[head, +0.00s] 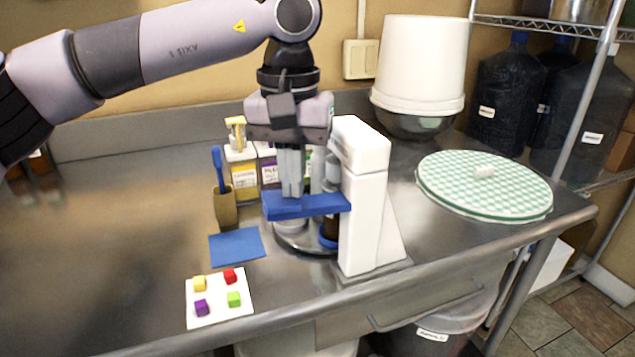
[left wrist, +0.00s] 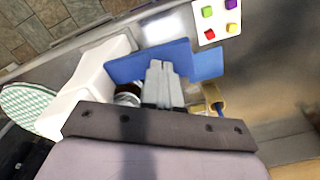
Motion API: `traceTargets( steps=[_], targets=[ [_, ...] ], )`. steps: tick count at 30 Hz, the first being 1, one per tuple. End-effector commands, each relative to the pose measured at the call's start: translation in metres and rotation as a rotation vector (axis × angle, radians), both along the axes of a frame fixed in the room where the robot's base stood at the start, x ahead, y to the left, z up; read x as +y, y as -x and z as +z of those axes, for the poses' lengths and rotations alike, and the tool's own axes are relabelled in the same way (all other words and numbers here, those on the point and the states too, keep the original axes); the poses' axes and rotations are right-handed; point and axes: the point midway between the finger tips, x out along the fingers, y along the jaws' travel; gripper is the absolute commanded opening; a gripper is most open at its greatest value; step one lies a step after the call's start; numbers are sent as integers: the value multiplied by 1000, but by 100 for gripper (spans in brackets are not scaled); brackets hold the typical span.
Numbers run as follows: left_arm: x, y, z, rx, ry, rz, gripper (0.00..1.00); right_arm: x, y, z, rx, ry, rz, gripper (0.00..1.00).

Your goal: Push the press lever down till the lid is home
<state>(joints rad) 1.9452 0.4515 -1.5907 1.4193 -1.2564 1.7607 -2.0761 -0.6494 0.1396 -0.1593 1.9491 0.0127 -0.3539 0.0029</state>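The white press (head: 365,195) stands on the steel counter, its blue lever (head: 318,205) sticking out to the left and looking about level. The lever also shows in the left wrist view (left wrist: 128,67). My left gripper (head: 291,192) points straight down over the lever, its fingers together with nothing seen between them. The fingertips (left wrist: 160,66) are at the lever's upper face; I cannot tell whether they touch. Below the lever, a pale round piece (head: 290,226), perhaps the lid, is partly hidden, so its seating cannot be seen. My right gripper is not in view.
Labelled containers (head: 243,172) and a brown holder with a blue brush (head: 225,203) stand left of the press. A blue mat (head: 237,246) and a white card with coloured cubes (head: 219,312) lie in front. A green checked round lid (head: 450,190) lies right. The left counter is mostly clear.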

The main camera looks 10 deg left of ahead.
Motion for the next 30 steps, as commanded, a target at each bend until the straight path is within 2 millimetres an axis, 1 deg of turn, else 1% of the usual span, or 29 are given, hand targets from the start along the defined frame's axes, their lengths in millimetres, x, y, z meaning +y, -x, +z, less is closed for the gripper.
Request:
traceTargets(
  steps=[12, 23, 30],
  targets=[
    [0, 0, -15, 0, 1, -1, 0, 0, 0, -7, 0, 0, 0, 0],
    [0, 0, -16, 0, 0, 0, 0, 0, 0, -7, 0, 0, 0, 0],
    [0, 0, -23, 1, 0, 0, 0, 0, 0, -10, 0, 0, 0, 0]
  ],
)
